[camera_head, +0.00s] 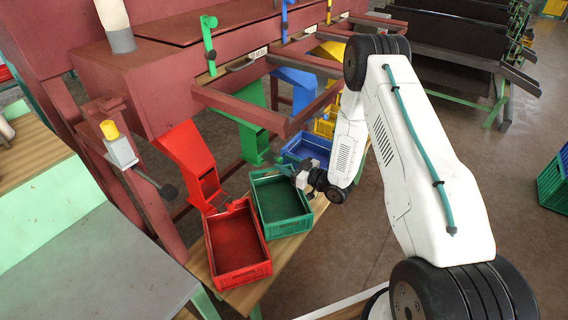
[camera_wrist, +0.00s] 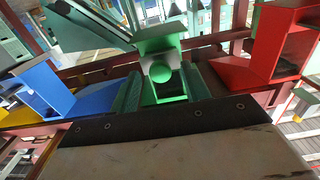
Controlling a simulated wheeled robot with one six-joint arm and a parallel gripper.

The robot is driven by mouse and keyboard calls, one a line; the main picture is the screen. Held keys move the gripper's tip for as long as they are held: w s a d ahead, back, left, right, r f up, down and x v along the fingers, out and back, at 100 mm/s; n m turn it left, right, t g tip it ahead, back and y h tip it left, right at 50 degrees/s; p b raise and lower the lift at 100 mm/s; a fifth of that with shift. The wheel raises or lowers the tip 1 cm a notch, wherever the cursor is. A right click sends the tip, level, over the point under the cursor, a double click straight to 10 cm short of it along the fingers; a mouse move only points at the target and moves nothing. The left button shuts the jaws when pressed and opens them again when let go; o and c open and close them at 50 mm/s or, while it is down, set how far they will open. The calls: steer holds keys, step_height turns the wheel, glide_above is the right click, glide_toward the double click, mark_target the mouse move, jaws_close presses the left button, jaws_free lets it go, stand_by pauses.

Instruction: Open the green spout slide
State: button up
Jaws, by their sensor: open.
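The green spout (camera_head: 245,125) slopes down from the red machine, between the red and blue spouts. In the wrist view, a green slide plate (camera_wrist: 160,42) with a round green knob (camera_wrist: 162,73) sits at the centre of the picture. My gripper (camera_head: 284,168) is above the green crate, close to the lower end of the green spout. Its jaws (camera_wrist: 162,88) are open, with one finger at each side of the knob in the picture. I cannot tell whether they touch it. The slide is hard to make out in the head view.
The red spout (camera_head: 190,160) is left of the green one, and the blue spout (camera_head: 298,88) is right of it. A red crate (camera_head: 240,275), a green crate (camera_head: 285,226) and a blue crate (camera_head: 312,143) stand in a row on a wooden bench. Machine frames hang above.

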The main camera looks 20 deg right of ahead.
steer(key=shift+w+a, duration=0.3)
steer(key=shift+w, duration=0.05)
jaws_close()
steer(key=v, duration=0.5)
steer(key=shift+s+d, duration=0.1)
steer(key=shift+d, duration=0.1)
jaws_free()
steer(key=v, duration=0.7)
steer(key=shift+s+d, duration=0.15)
steer(key=shift+s, duration=0.2)
